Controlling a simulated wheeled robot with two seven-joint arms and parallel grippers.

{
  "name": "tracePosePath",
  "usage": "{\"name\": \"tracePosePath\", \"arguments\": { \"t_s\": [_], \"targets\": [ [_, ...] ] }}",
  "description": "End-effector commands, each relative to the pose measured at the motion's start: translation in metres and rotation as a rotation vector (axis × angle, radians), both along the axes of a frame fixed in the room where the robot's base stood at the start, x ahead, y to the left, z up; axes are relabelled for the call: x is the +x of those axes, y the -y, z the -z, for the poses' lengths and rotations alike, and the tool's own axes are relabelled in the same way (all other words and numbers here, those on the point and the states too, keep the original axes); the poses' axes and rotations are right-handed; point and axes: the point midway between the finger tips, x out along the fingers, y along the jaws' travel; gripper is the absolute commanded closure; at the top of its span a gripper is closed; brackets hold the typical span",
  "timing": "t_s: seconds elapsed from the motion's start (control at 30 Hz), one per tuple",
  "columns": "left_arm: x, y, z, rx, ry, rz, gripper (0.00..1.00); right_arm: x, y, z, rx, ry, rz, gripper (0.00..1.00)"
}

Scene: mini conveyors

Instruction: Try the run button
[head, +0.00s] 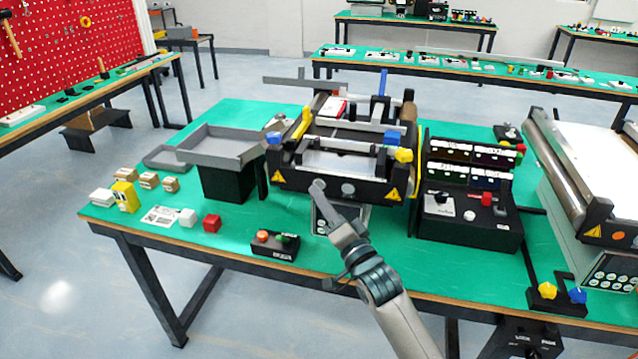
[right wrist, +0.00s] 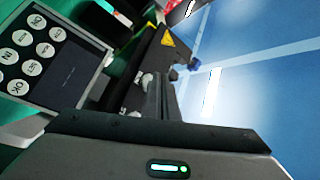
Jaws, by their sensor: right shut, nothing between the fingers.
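A small black button box (head: 274,246) lies on the green table near its front edge, with an orange button (head: 262,236) and a green button (head: 282,238) on top. A keypad panel (head: 322,222) sits below the front of the mini conveyor (head: 330,180), partly hidden by my right arm. The right wrist view shows the keypad (right wrist: 45,55) at left with several round white labelled buttons. I cannot read which button is marked run. My right gripper (head: 318,187) is shut and empty, its tips in front of the conveyor's front face. My left gripper is not in view.
A grey tray (head: 222,158) on a black block stands left of the conveyor. A black control box (head: 465,232) with a red knob stands at right. A second conveyor (head: 560,165) stands far right.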

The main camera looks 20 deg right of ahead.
Motion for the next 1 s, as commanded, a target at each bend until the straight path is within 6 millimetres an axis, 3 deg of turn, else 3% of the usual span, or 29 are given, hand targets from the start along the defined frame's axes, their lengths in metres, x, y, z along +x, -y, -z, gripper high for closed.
{"name": "tracePosePath", "arguments": {
  "t_s": [0.57,1.0],
  "targets": [
    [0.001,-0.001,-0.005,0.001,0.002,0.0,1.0,-0.006,-0.004,-0.001,0.001,0.001,-0.001,1.0],
    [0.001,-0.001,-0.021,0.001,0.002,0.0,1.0,-0.035,-0.024,-0.001,0.002,-0.001,-0.001,1.0]
  ]
}}
